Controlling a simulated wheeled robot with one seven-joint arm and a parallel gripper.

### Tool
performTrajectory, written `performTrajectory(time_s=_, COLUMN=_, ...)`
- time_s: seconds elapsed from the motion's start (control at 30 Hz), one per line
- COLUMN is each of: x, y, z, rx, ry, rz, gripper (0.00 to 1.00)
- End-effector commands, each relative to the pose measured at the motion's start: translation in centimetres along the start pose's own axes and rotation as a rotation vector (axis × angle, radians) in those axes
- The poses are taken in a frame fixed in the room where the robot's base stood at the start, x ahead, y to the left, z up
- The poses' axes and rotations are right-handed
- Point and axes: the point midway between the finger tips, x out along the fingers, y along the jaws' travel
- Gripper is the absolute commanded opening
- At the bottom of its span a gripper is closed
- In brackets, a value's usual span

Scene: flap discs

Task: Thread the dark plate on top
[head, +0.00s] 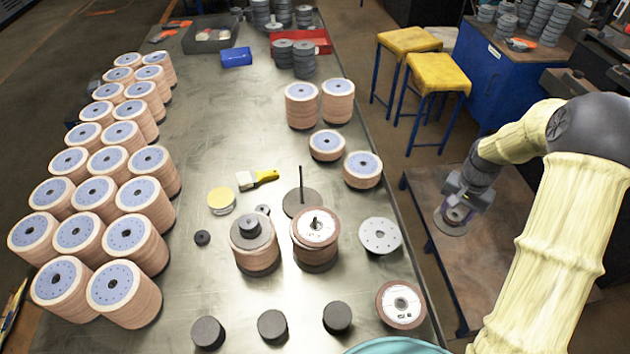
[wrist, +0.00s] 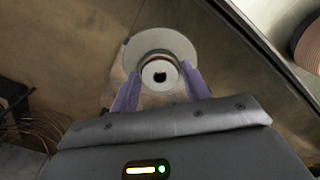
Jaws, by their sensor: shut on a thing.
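My gripper (head: 462,196) is off the right side of the steel table, above a lower brown bench. In the wrist view its purple fingers (wrist: 158,93) are shut on the hub of a round plate (wrist: 181,42). The plate looks pale grey there and darker grey-brown in the head view (head: 452,228). The hub has a dark hole in its middle. On the steel table, a stack of flap discs (head: 316,229) has a short dark rod end at its centre. Behind it stands a bare upright rod on a dark round base (head: 296,208). Left of it, another stack (head: 255,258) carries dark round pieces on top.
Rows of flap-disc stacks (head: 125,236) fill the steel table's left side. Dark cylinders (head: 272,325), a grey disc (head: 380,235) and a brown-rimmed disc (head: 401,303) lie near the front and right. A yellow brush (head: 262,178) lies mid-table. Yellow stools (head: 437,80) stand behind the bench.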

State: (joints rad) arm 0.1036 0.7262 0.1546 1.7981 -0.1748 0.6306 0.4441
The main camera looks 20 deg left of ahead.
Motion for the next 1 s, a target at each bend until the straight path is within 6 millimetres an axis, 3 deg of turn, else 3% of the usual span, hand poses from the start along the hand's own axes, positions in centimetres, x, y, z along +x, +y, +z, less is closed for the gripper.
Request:
performTrajectory(time_s=0.17, x=-2.5, y=-3.7, z=1.7, rx=-0.117, ry=0.001, rz=-0.001, gripper=0.1)
performTrajectory(time_s=0.37, x=-6.4, y=-10.6, z=6.0, rx=-0.368, ry=0.001, rz=-0.001, gripper=0.1)
performTrajectory(time_s=0.7, x=-12.8, y=-20.6, z=16.4, rx=-0.83, ry=0.0, rz=0.0, gripper=0.1)
performTrajectory(time_s=0.9, x=-16.1, y=-24.6, z=23.1, rx=-1.084, ry=0.001, rz=0.0, gripper=0.1)
performTrajectory(time_s=1.0, x=-16.8, y=-25.5, z=25.2, rx=-1.158, ry=0.001, rz=0.0, gripper=0.1)
